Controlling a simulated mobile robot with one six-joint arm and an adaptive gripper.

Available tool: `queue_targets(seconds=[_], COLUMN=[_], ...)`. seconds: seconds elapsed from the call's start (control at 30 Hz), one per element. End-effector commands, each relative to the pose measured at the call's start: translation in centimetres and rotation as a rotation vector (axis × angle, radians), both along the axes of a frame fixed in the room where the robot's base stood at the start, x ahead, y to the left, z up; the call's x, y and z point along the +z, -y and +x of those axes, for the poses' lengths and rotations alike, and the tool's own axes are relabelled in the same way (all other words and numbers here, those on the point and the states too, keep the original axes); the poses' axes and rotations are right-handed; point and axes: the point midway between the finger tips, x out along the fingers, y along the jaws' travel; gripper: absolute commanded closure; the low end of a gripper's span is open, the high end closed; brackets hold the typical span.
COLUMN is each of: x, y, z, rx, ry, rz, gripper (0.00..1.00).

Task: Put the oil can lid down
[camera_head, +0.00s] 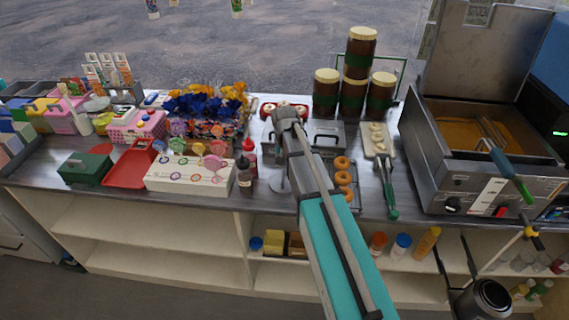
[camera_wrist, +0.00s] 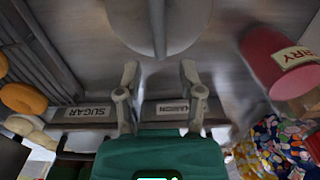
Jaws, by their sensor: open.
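A grey metal disc with a thin upright stem, which looks like the oil can lid (camera_head: 279,186), is at the front of the counter, just left of my arm. In the wrist view the lid (camera_wrist: 185,25) is at the top centre, beyond the fingertips and apart from them; it appears to rest on the counter. My gripper (camera_wrist: 162,85) is open, with nothing between its two fingers. In the head view my arm hides part of the gripper area. A dark metal can (camera_head: 483,298), likely the oil can, stands at the bottom right with a dark top opening.
Labelled sugar and cinnamon trays (camera_wrist: 88,111) lie below the fingers. A red bottle (camera_wrist: 280,65) and dark bottle (camera_head: 245,178) stand left of the lid in the head view. Donuts (camera_head: 342,178) lie to its right. A white lollipop box (camera_head: 190,175) and fryer (camera_head: 480,150) flank the area.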

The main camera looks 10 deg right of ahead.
Motion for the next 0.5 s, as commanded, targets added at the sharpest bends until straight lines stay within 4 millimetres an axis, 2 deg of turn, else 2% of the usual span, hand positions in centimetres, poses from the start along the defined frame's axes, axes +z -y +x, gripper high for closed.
queue_targets(seconds=[0.03,0.5], x=[0.9,4.7], y=[0.0,-0.1], z=[0.0,0.0], rx=[0.0,0.001], ry=[0.0,0.0], rz=[0.0,0.0], gripper=[0.51,0.51])
